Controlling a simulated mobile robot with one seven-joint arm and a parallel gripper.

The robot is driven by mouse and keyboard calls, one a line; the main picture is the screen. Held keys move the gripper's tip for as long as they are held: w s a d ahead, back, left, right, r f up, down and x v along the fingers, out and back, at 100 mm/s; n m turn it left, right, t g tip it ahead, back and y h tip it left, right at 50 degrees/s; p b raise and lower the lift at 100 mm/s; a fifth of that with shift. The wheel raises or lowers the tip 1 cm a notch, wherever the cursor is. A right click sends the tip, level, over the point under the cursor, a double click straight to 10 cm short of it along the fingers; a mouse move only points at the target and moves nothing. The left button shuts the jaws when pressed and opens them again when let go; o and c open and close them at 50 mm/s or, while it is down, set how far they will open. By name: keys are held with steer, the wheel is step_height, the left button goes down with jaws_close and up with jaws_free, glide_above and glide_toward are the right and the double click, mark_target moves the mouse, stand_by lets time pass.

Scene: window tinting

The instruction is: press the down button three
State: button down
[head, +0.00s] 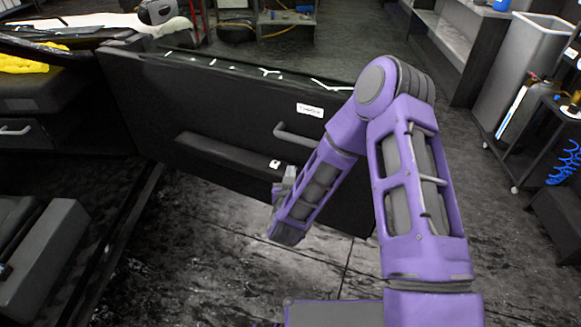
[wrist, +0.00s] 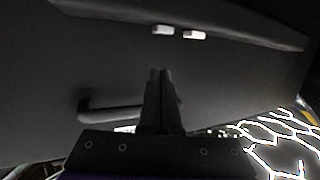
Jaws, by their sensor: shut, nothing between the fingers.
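A dark door panel (head: 225,110) stands open, with an armrest ledge (head: 215,155) along its inner side. Two small white buttons, one on the left (wrist: 162,30) and one on the right (wrist: 194,34), sit side by side on the armrest in the wrist view. In the head view they show as one pale spot (head: 275,164). No marking tells which is the down button. My gripper (wrist: 160,73) is shut and empty, pointing toward the buttons with a visible gap below them in the picture. In the head view the gripper (head: 287,178) is close to the pale spot; contact cannot be told.
A grey pull handle (head: 298,135) juts from the door near my arm; it also shows in the wrist view (wrist: 110,106). A white label (head: 310,109) is above it. A seat (head: 42,262) is at the lower left. A tall bin (head: 522,70) stands at the right.

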steer(key=shift+v, duration=2.25)
steer(key=shift+r, duration=0.1)
stand_by(0.6)
